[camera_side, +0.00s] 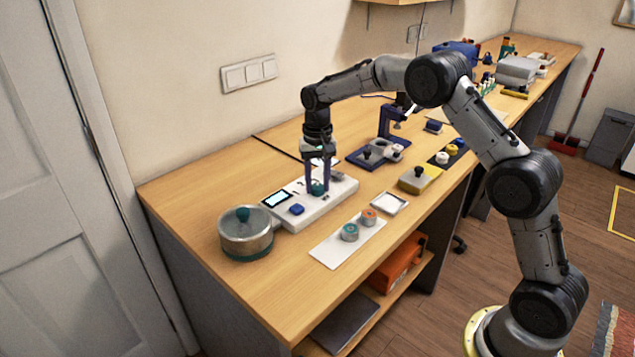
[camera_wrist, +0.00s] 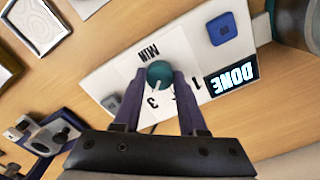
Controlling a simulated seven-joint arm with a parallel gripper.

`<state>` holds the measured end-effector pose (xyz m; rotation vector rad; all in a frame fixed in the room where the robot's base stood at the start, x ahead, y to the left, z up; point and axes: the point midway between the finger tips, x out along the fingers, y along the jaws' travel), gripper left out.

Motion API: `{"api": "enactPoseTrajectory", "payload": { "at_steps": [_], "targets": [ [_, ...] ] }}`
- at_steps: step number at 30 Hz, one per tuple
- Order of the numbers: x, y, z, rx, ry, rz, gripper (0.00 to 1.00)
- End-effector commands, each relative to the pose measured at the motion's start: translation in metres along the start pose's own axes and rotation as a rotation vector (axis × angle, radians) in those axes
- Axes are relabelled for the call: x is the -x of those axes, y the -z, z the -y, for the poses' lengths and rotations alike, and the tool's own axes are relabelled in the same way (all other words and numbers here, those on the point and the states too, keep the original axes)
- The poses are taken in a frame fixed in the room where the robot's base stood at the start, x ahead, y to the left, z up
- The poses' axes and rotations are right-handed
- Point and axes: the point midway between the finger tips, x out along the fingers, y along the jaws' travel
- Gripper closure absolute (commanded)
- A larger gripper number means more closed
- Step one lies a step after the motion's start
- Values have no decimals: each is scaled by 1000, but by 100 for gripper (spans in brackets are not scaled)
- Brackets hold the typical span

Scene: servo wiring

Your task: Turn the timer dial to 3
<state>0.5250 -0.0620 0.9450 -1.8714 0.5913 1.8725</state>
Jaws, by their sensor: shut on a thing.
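The timer is a white panel (camera_side: 318,207) on the bench, also seen in the wrist view (camera_wrist: 115,72). Its teal round dial (camera_wrist: 160,74) has a pale pointer mark that seems to run toward the printed 3 (camera_wrist: 152,102). Other printed marks are MIN and what look like 1s. The display (camera_wrist: 231,81) reads DONE, upside down in the wrist view. A blue square button (camera_wrist: 221,29) is beside it. My gripper (camera_side: 317,187) points down over the panel, shut on the dial, with one finger on each side in the wrist view (camera_wrist: 159,80).
A lidded metal pot (camera_side: 246,236) stands left of the panel. A white board with two small round pots (camera_side: 349,232) lies in front, near a white tray (camera_side: 389,203). A yellow-and-grey block (camera_side: 418,181) and a blue stand (camera_side: 390,122) are to the right.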

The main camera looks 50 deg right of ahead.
Motion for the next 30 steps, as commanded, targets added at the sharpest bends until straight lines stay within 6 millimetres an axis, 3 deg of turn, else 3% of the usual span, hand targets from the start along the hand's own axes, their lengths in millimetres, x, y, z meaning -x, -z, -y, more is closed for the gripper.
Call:
{"api": "enactPoseTrajectory", "payload": {
  "at_steps": [5,6,11,22,30],
  "targets": [
    [2,0,0,1,1,-2,100],
    [2,0,0,1,1,-2,55],
    [1,0,0,1,1,-2,29],
    [6,0,0,1,1,-2,29],
    [52,1,1,1,3,-6,29]
  ]
}}
